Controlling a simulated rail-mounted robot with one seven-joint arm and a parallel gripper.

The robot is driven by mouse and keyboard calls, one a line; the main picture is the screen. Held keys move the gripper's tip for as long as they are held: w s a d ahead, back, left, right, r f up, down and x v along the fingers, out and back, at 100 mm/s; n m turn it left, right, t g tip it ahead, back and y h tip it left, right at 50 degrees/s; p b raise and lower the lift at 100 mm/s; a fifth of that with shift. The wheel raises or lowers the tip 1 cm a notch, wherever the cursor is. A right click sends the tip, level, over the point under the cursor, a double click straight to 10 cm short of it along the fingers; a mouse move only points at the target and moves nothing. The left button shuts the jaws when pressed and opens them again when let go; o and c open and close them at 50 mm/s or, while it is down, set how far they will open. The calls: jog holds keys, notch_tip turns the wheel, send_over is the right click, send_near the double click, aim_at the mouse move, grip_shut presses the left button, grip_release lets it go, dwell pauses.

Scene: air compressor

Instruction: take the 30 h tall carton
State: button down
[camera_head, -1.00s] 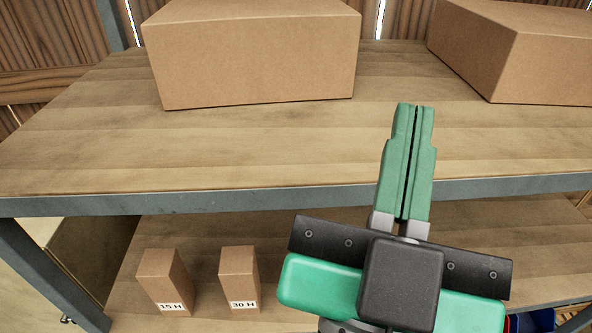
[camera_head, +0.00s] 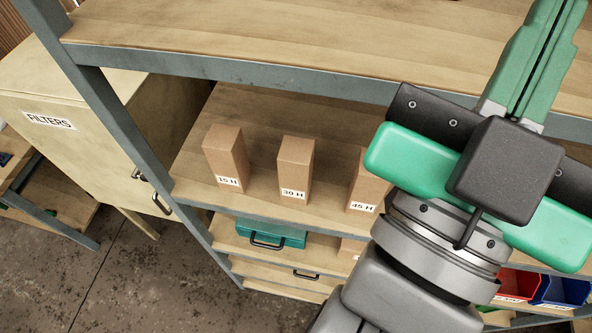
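The 30 H tall carton (camera_head: 295,168) is a small brown upright box with a white label at its lower front. It stands on the middle shelf (camera_head: 262,195), between the 15 H carton (camera_head: 226,156) on its left and the 45 H carton (camera_head: 366,186) on its right. The 45 H carton is partly hidden by my gripper. My gripper (camera_head: 570,8) is to the upper right of the 30 H carton and apart from it. Its green fingers are together, with only a thin line between them, and hold nothing visible.
A grey post (camera_head: 105,100) stands at left, beside a FILTERS cabinet (camera_head: 70,112). Below are a teal case (camera_head: 265,232) and red (camera_head: 517,284) and blue bins (camera_head: 562,291).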

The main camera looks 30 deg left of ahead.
jog(key=c, duration=2.2)
grip_release()
jog(key=shift+c, duration=2)
grip_release()
